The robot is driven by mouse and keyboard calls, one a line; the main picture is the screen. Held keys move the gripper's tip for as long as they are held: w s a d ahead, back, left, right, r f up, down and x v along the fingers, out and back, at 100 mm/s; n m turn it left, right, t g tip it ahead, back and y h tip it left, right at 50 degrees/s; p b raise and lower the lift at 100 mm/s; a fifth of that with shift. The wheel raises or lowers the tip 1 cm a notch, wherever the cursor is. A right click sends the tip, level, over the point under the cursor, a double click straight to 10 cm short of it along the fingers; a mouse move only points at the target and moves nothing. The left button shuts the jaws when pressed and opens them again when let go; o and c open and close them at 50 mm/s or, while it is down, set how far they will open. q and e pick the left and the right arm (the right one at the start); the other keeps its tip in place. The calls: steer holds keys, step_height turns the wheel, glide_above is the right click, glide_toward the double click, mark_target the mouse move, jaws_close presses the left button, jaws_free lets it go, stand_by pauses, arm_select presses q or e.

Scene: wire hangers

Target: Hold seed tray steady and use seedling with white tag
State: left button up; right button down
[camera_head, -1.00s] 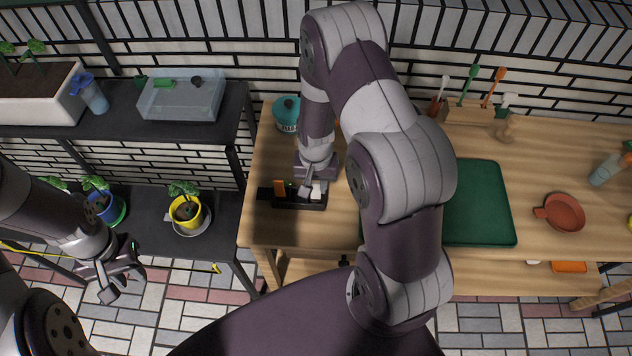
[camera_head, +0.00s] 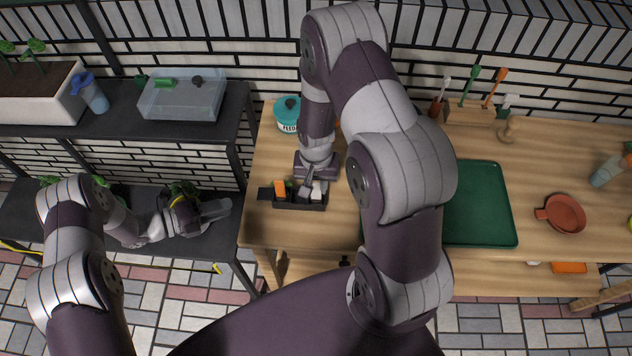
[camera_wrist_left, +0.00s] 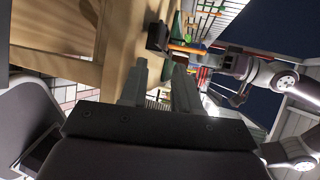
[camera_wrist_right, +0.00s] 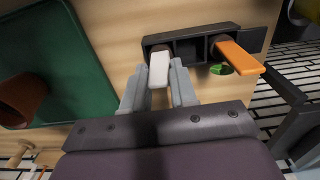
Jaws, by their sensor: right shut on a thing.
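The black seed tray (camera_head: 312,206) stands at the left end of the wooden table, its side tab toward the left edge. It also shows in the right wrist view (camera_wrist_right: 190,33). An orange tag (camera_wrist_right: 236,56) with a bit of green leaf (camera_wrist_right: 221,69) is in one compartment. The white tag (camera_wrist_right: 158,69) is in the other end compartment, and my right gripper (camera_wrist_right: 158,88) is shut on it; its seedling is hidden. My left gripper (camera_head: 217,210) is open and empty, left of the table and apart from the tray. The left wrist view shows a gap between its fingers (camera_wrist_left: 159,88).
A dark shelf (camera_head: 235,130) stands left of the table, with a clear bin (camera_head: 182,100) on top and potted plants below, partly behind my left arm. A teal tin (camera_head: 287,115) stands behind the tray. A green mat (camera_head: 480,205) and a terracotta dish (camera_head: 562,214) lie to the right.

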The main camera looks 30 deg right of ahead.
mark_target(259, 199)
arm_select(q)
steer(key=x, duration=1)
steer(key=shift+d+f, duration=0.15)
steer(key=shift+d, duration=0.2)
jaws_close()
steer(key=shift+c, duration=0.5)
jaws_free()
steer(key=c, duration=0.5)
steer(key=shift+o, duration=0.2)
